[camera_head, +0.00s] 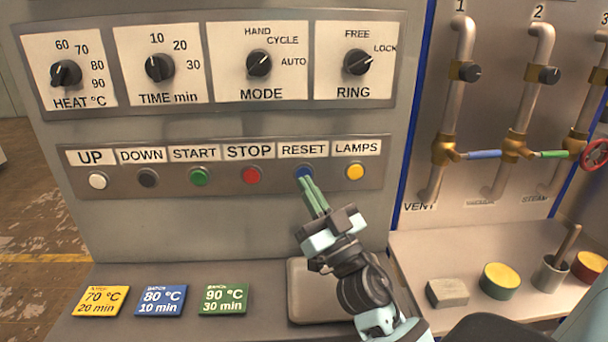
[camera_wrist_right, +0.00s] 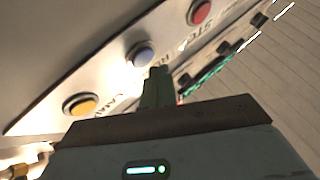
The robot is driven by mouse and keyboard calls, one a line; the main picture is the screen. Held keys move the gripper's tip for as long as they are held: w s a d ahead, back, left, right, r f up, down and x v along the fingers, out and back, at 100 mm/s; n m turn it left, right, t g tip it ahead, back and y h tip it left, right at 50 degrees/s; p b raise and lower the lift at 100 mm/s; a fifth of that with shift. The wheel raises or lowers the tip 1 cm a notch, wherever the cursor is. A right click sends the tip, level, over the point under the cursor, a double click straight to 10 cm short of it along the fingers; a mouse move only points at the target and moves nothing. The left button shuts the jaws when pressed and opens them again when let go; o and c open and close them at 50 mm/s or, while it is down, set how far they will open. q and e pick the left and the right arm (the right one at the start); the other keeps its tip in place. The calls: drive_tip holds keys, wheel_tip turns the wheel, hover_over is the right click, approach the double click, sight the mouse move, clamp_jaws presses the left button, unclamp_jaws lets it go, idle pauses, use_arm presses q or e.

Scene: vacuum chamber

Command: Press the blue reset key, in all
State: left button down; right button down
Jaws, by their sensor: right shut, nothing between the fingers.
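The blue reset key (camera_head: 303,172) sits under the RESET label in the button row of the grey panel, partly covered by my fingertips. In the right wrist view the key (camera_wrist_right: 142,54) shows just beyond and left of the fingertips, lit pale blue. My right gripper (camera_head: 307,183) is shut and empty, with its green fingers pointing up at the key from below. In the right wrist view the fingers (camera_wrist_right: 158,78) end close to the key. I cannot tell whether they touch it. My left gripper is not in view.
The red STOP button (camera_head: 251,175) is left of the key and the yellow LAMPS button (camera_head: 355,171) right of it. Dials (camera_head: 259,63) stand above. Pipes with valves (camera_head: 450,150) are at right.

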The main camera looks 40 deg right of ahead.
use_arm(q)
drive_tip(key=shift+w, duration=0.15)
use_arm(e)
drive_tip(key=shift+w+d, duration=0.1)
drive_tip(key=shift+w, duration=0.05)
drive_tip(key=shift+w+d, duration=0.15)
drive_tip(key=shift+w, duration=0.1)
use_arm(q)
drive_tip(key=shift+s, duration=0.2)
use_arm(e)
drive_tip(key=shift+w, duration=0.1)
idle(0.6)
drive_tip(key=shift+w+d, duration=0.2)
drive_tip(key=shift+w, duration=0.05)
idle(0.3)
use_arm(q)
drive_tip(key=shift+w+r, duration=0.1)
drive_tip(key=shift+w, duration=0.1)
use_arm(e)
drive_tip(key=shift+s, duration=0.1)
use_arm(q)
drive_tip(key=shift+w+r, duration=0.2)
use_arm(e)
drive_tip(key=shift+s+a, duration=0.45)
drive_tip(key=shift+s, duration=0.2)
